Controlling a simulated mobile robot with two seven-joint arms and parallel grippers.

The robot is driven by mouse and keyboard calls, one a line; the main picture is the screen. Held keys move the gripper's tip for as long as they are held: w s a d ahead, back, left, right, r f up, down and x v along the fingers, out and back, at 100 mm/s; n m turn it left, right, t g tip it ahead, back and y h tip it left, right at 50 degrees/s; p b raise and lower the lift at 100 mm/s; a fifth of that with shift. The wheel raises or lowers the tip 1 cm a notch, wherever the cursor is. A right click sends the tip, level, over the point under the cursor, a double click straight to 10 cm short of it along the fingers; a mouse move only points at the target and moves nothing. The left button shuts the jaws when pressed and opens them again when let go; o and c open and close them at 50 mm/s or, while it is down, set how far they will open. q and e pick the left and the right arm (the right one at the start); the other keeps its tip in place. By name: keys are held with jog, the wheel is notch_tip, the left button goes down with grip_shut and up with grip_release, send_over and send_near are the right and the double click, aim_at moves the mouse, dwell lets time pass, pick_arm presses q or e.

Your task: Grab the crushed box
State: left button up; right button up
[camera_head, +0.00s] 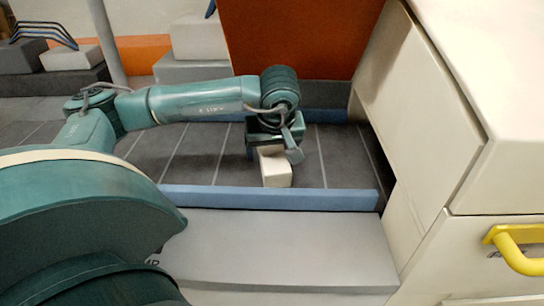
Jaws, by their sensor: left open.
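A small cream box (277,174) sits on the dark slatted shelf (200,156), behind the blue front rail. It looks like the box of the task, but I cannot make out any crushing from here. My left gripper (275,150) points down right at the box's top and far part, with its fingers open around or just above it. The gripper hides the far part of the box, and I cannot tell whether the fingers touch it. My right gripper does not show.
A blue rail (270,198) edges the shelf, with a grey ledge (285,250) in front. A cream cabinet (425,110) with a yellow handle (515,250) closes off the right side. An orange-brown panel (295,40) stands behind. Grey boxes (75,58) lie at the back left.

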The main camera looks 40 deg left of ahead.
pick_arm(q)
jog(key=shift+f, duration=0.1)
jog(key=c, duration=1.1)
jog(key=shift+c, duration=0.2)
